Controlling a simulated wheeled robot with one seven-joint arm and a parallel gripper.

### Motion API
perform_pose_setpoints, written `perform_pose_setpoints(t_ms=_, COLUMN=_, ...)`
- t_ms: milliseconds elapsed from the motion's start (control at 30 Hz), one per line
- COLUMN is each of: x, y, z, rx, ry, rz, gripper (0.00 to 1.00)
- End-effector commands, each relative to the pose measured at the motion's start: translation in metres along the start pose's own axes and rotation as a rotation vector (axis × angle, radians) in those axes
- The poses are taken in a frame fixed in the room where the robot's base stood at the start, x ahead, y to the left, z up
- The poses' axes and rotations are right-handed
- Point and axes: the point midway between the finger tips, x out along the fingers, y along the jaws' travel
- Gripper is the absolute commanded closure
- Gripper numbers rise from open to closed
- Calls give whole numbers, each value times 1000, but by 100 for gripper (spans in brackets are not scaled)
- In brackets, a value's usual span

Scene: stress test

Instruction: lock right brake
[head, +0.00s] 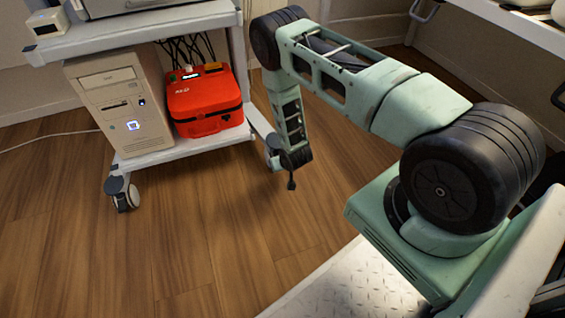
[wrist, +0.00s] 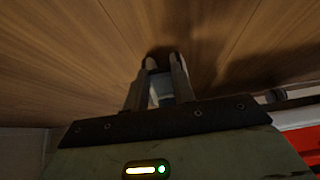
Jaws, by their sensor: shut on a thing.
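The right front caster of the cart (head: 271,150) is at the cart's lower right corner, partly hidden behind my gripper. Its brake cannot be made out clearly. My gripper (head: 291,184) points down just to the right of this caster, low over the wood floor. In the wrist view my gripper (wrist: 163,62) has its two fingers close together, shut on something. A small pale patch shows between the fingers, but I cannot tell what is held. The left front caster (head: 123,192), with a dark brake pedal, stands apart at the left.
The cart's lower shelf (head: 180,148) carries a beige computer tower (head: 122,103) and a red case (head: 205,102). Dark cables hang behind them. Wood floor (head: 215,225) is clear in front of the cart. A white table (head: 515,25) is at the upper right.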

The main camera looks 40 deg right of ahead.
Motion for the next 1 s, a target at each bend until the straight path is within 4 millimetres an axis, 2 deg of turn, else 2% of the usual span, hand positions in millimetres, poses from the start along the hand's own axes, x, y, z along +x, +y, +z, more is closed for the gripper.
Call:
perform_pose_setpoints(t_ms=500, x=1, y=0, z=1, rx=1, ry=21, rz=1, gripper=97)
perform_pose_setpoints(t_ms=533, x=1, y=0, z=1, rx=1, ry=21, rz=1, gripper=66)
perform_pose_setpoints(t_ms=600, x=1, y=0, z=1, rx=1, ry=21, rz=1, gripper=53)
perform_pose_setpoints(t_ms=867, x=1, y=0, z=1, rx=1, ry=21, rz=0, gripper=53)
perform_pose_setpoints(t_ms=1000, x=-10, y=0, z=0, rx=1, ry=21, rz=0, gripper=53)
